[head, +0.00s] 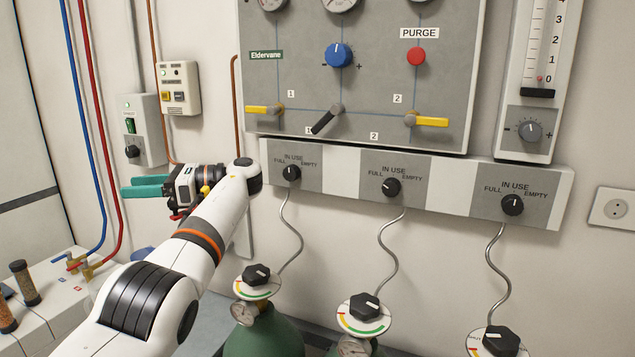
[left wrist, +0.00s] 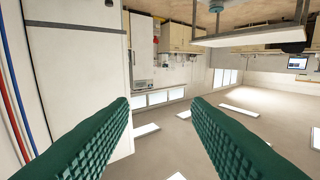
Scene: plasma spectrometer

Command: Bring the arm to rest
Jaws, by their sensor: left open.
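My left arm (head: 185,255) comes in from the lower left and reaches up in front of the wall. Its left gripper (head: 130,187) points to the left, with teal fingers apart and nothing between them. In the left wrist view the two green ridged fingers (left wrist: 159,110) stand wide apart, with only the distant room between them. The gripper is in front of the wall, below the small wall boxes and left of the gas panel. It holds nothing. My right gripper is not in view.
A grey gas panel (head: 360,85) with a blue knob (head: 339,55) and yellow-handled levers hangs on the wall. Below are a selector strip (head: 340,185) and green cylinders (head: 262,338). Blue and red pipes (head: 88,130) run down at left to a bench (head: 45,285).

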